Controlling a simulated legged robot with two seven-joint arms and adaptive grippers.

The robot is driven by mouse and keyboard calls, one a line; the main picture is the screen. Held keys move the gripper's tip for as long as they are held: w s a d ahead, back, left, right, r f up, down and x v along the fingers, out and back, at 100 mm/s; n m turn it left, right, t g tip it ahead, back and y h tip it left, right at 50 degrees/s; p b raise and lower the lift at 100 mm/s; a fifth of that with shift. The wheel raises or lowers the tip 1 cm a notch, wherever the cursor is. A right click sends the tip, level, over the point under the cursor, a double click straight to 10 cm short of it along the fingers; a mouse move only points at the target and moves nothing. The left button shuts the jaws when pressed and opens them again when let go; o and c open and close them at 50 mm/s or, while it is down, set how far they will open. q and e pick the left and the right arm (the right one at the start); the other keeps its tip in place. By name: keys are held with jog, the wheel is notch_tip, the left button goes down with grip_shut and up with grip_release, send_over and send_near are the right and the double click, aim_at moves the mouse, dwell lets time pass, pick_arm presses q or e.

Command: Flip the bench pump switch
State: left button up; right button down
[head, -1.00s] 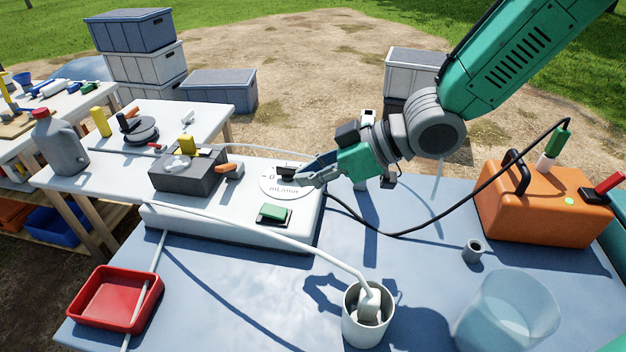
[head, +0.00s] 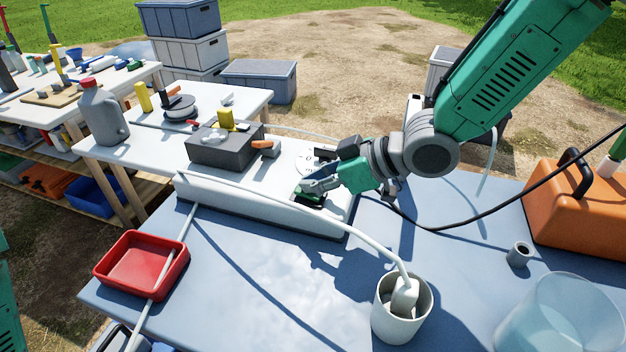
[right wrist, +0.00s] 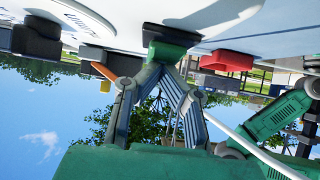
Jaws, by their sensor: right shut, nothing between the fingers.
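The bench pump (head: 262,207) is a long white housing on the blue table, with a dark grey block on top. Its green rocker switch (head: 307,198) sits in a black frame near the front right end. My right gripper (head: 308,186) is shut and empty, its tips right at the switch and partly covering it. In the right wrist view the switch (right wrist: 172,51) appears upside down, just beyond the closed fingertips (right wrist: 168,66). The tips look very near or touching it; I cannot tell which. The dial (head: 312,160) is partly hidden behind the gripper. My left gripper is not in view.
A white hose runs from the pump into a pale cup (head: 388,328). A red tray (head: 112,282) stands at the left, a clear beaker (head: 545,325) at the front right. An orange case (head: 560,205) with a black cable is at the right. The middle front table is clear.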

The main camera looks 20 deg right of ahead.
jog(key=shift+a+r+p, duration=0.1)
jog(key=shift+a+p, duration=0.1)
jog(key=shift+p, duration=0.1)
jog(key=shift+a, duration=0.1)
jog(key=shift+s+d+f, duration=0.15)
jog(key=shift+d+f, duration=0.05)
jog(key=shift+d, duration=0.3)
jog(key=shift+s+d+f+p, duration=0.1)
jog(key=shift+s+d+p, duration=0.2)
jog(key=shift+d, duration=0.05)
